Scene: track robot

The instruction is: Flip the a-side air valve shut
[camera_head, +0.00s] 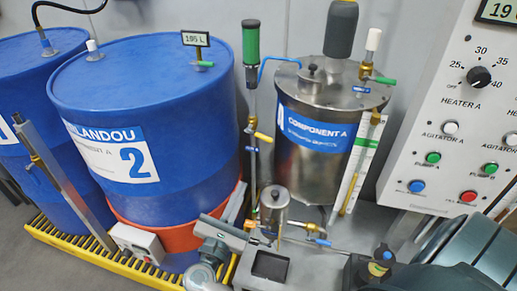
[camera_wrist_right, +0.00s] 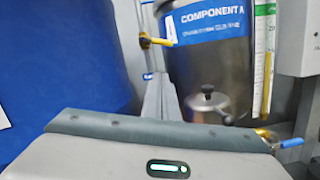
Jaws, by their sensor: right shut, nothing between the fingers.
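My right gripper (camera_head: 241,187) is low between the blue drum and the Component A tank (camera_head: 325,165), its light grey fingers shut and empty, pointing up. In the right wrist view the fingers (camera_wrist_right: 165,88) end just below a yellow valve handle (camera_wrist_right: 158,41); they look apart from it. That yellow handle (camera_head: 263,137) sticks out sideways to the right from a vertical pipe. Another valve with a blue handle (camera_head: 320,242) is low in front of the tank; it also shows in the wrist view (camera_wrist_right: 292,143). No label tells which is the a-side air valve.
The blue drum (camera_head: 140,90) stands close left of the gripper. A small metal pot (camera_head: 274,205) is to its right. A green-topped cylinder (camera_head: 250,42) is on the pipe, with a blue hose to the tank. A control panel (camera_head: 455,120) is at the right.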

